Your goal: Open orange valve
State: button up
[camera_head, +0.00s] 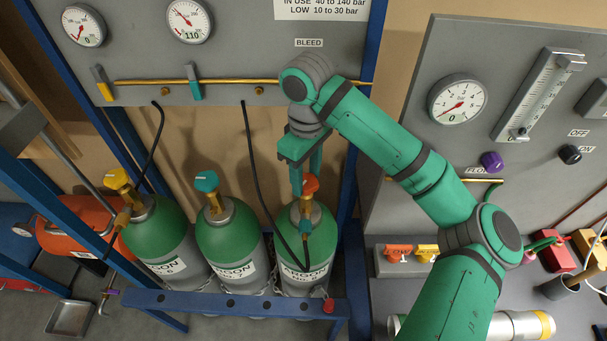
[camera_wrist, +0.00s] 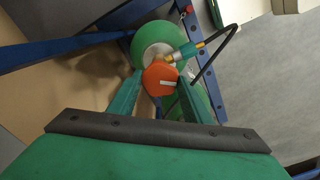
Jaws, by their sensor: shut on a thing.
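The orange valve (camera_head: 311,184) is the knob on top of the rightmost green gas cylinder (camera_head: 293,240). In the wrist view the orange valve (camera_wrist: 160,78) shows as a rounded knob with a white mark, between my two fingers. My gripper (camera_head: 306,190) points down over that cylinder, its fingers at the knob's sides. In the wrist view my gripper (camera_wrist: 161,90) is shut on the orange valve. A brass fitting and black hose (camera_wrist: 222,40) leave the valve body beside the knob. In the head view my fingers partly cover the knob.
Two more cylinders stand to the left, with a teal valve (camera_head: 206,181) and a yellow valve (camera_head: 116,179). A blue rail (camera_head: 230,304) runs in front. A grey gauge panel (camera_head: 230,60) is behind. Black hoses (camera_head: 262,170) hang close to my gripper.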

jog(key=n, duration=0.2)
jog(key=shift+n, duration=0.4)
jog(key=n, duration=0.3)
jog(key=shift+s+n, duration=0.1)
jog(key=shift+n, duration=0.3)
jog(key=n, duration=0.2)
jog(key=shift+n, duration=0.3)
jog(key=shift+a+n, duration=0.1)
jog(key=shift+n, duration=1.7)
jog(key=o, duration=1.1)
jog(key=shift+c, duration=0.2)
jog(key=shift+r, duration=0.15)
